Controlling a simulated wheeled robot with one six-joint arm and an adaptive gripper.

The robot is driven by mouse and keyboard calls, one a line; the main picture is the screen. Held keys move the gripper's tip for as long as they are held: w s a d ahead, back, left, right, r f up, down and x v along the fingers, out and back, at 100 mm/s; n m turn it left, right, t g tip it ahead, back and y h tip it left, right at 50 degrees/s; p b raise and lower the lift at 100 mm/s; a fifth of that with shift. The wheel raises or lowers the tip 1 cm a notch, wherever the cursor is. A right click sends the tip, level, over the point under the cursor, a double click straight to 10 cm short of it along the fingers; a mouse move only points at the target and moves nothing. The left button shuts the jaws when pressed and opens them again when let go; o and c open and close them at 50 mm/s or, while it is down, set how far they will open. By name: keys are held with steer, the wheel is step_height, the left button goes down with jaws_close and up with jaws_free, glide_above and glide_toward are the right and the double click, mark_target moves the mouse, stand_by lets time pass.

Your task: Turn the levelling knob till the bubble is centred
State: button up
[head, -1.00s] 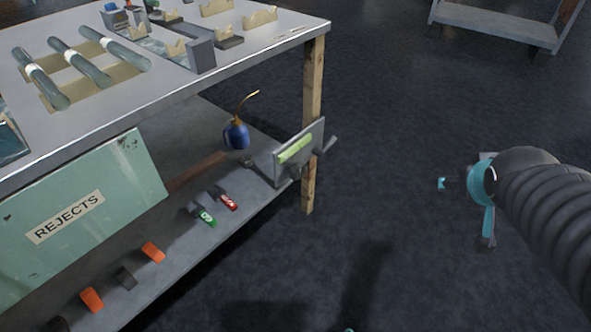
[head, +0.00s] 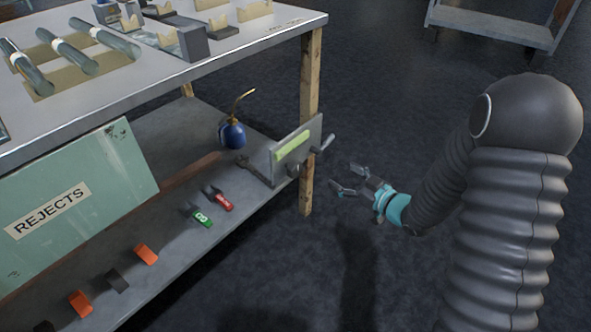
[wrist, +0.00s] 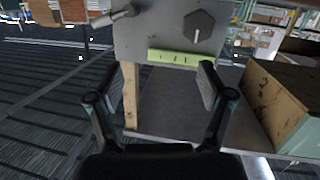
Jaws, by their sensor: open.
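A grey upright plate (head: 311,136) stands at the right end of the lower shelf, by the wooden leg. It carries a yellow-green level vial (head: 293,146), also in the wrist view (wrist: 180,57), with dark tick marks; I cannot make out the bubble. A dark hexagonal knob (wrist: 199,30) with a white pointer line sits on the plate, above the vial in the wrist view. A crank-like handle (head: 326,142) is at the plate's right side in the head view. My gripper (head: 347,181) is open and empty, right of the plate and apart from it; its spread fingers show in the wrist view (wrist: 157,82).
The wooden leg (head: 307,195) stands close beside the plate. A blue oil can (head: 233,134), a wrench (head: 255,170), red and green tags and orange clips lie on the shelf. A green REJECTS box (head: 80,190) is at left.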

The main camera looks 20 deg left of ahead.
mark_target(298, 170)
steer(key=s+a+f+g+y, duration=0.2)
steer(key=s+a+f+y, duration=0.1)
steer(key=shift+n, duration=0.4)
steer(key=x, duration=1.3)
steer(key=shift+w, duration=0.1)
steer(key=c, duration=1.2)
